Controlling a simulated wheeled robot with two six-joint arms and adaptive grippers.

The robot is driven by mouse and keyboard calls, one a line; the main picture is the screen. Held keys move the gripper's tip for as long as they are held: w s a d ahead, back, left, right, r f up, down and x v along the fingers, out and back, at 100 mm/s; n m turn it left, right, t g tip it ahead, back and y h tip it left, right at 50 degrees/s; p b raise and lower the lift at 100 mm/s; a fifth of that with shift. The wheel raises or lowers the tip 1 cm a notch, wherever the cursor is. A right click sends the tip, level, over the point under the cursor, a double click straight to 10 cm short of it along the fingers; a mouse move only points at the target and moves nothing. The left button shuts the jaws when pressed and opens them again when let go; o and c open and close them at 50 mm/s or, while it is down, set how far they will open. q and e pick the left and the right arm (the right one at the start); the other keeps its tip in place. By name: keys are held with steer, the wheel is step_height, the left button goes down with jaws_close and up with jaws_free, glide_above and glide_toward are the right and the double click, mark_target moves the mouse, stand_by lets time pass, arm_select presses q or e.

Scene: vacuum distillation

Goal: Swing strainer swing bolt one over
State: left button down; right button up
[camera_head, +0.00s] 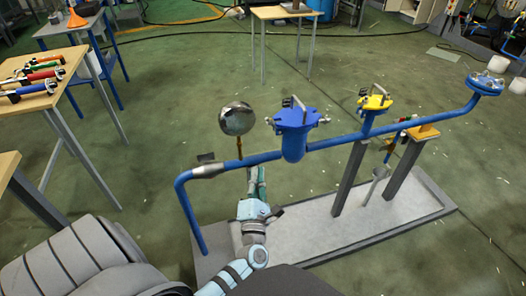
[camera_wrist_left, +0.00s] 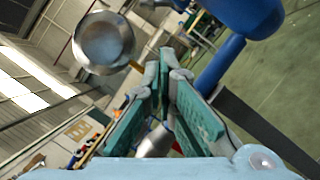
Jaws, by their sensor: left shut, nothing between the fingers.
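The blue strainer (camera_head: 294,137) stands on the blue pipe (camera_head: 345,141), its lid on and a metal handle (camera_head: 300,108) above it. Small metal fittings show at its rim, left (camera_head: 270,121) and right (camera_head: 325,121); I cannot tell which is swing bolt one. My left gripper (camera_head: 256,172) is below and left of the strainer, close to the pipe, apart from the strainer. In the left wrist view its green-padded fingers (camera_wrist_left: 165,62) meet at the tips with nothing between them. The strainer's underside (camera_wrist_left: 248,15) is at the upper right there; its rim is out of view. My right gripper is not in view.
A shiny round gauge (camera_head: 236,118) rises on a stem from the pipe, left of the strainer; it also shows in the wrist view (camera_wrist_left: 103,40). A yellow-topped fitting (camera_head: 375,102) is to the right. A table (camera_head: 35,102) with tools stands left.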

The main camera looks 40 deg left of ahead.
mark_target(272, 123)
arm_select(q)
steer(key=d+r+x, duration=0.2)
steer(key=x, duration=1.1)
steer(key=shift+w, duration=0.35)
steer(key=shift+r, duration=0.15)
